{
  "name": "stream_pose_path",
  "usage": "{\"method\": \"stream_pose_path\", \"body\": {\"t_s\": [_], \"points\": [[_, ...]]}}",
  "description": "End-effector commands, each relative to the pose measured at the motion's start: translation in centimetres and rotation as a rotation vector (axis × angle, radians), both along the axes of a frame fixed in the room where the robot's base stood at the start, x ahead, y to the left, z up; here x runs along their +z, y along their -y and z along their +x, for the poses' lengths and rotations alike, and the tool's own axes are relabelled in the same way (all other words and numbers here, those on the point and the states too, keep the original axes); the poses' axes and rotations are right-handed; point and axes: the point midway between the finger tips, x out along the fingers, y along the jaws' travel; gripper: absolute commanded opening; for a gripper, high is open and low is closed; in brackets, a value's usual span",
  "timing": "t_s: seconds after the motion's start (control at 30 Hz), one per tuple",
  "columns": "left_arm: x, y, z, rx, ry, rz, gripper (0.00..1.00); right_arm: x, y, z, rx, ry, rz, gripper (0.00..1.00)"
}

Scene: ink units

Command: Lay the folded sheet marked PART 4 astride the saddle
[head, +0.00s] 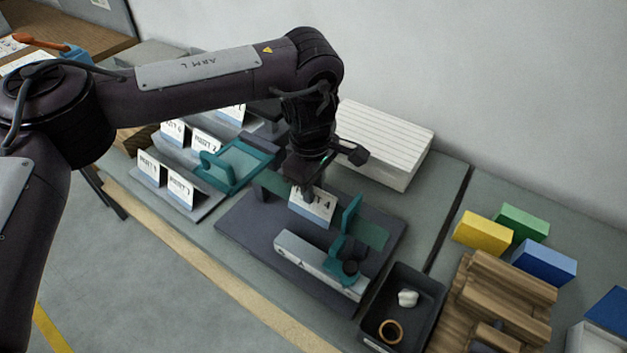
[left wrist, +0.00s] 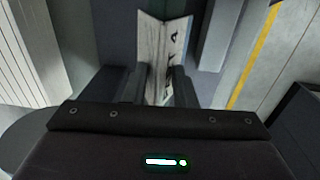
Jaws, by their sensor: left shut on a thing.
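The folded white sheet marked PART 4 (head: 313,207) hangs fold-up from my left gripper (head: 308,187), with its two leaves spread. In the left wrist view the sheet (left wrist: 164,50) is pinched between the fingers of my left gripper (left wrist: 158,88). It is over a dark base (head: 245,226) with teal uprights (head: 350,214). A long pale grey bar (head: 315,262) lies along the front of this base. I cannot tell for sure which part is the saddle; the arm and sheet cover part of the base. My right gripper is not in view.
Other folded sheets (head: 180,190) stand on a stepped rack at left, beside a teal frame (head: 233,165). A pale ribbed box (head: 386,143) stands behind. A black tray (head: 408,283) holds a ring and a white lump. Wooden pieces (head: 500,292) and coloured blocks (head: 482,232) are at right.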

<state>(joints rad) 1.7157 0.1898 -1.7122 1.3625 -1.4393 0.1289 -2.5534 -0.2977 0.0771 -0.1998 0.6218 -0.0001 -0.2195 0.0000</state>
Motion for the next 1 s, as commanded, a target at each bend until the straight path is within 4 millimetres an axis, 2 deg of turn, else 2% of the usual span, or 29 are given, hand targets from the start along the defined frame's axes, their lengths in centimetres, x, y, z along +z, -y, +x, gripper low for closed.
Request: {"method": "stream_pose_path", "body": {"t_s": [0.8, 0.83, 1.0], "points": [[-0.71, 0.01, -0.03, 0.000, 0.000, -0.001, 0.00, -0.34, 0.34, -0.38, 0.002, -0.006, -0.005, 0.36], [-0.71, 0.01, -0.03, 0.000, 0.000, -0.001, 0.28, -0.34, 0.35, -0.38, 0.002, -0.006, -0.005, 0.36], [-0.71, 0.01, -0.03, 0.000, 0.000, -0.001, 0.50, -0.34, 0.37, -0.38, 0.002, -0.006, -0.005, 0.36]]}}
